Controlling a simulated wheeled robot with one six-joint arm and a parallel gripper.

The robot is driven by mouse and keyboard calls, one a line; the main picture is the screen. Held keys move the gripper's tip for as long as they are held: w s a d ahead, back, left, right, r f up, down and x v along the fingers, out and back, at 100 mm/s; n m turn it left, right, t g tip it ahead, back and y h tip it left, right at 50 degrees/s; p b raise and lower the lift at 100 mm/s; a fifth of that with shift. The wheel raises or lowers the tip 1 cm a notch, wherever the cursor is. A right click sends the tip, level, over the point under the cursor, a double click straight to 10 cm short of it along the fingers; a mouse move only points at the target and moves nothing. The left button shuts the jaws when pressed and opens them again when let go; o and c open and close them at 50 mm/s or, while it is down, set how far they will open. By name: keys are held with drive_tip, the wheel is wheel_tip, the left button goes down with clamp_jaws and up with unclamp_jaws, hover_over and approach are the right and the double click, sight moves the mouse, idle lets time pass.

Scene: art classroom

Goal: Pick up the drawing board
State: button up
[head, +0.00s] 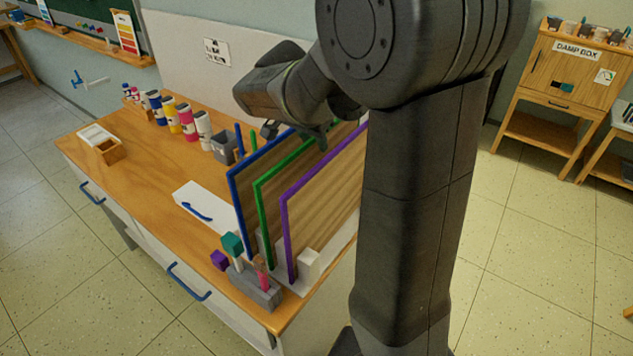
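Three upright wooden drawing boards stand side by side in a rack at the right end of the wooden counter: one with a blue edge (237,208), one with a green edge (263,213) and one with a purple edge (287,238). My gripper (298,134) is at the top edges of the blue and green boards, left of the purple one. Dark finger parts show on both sides of the blue edge. My wrist hides much of the gripper, so its opening and any contact are unclear. My arm hides the boards' right ends.
A grey block holding coloured-headed tools (254,287) stands in front of the boards. Paint bottles (187,122) and a grey cup (224,147) stand along the back. The counter's left middle is clear.

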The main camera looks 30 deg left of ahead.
drive_tip(key=shift+w+x, duration=0.2)
drive_tip(key=shift+x, duration=1.55)
drive_tip(key=shift+r, duration=0.1)
clamp_jaws()
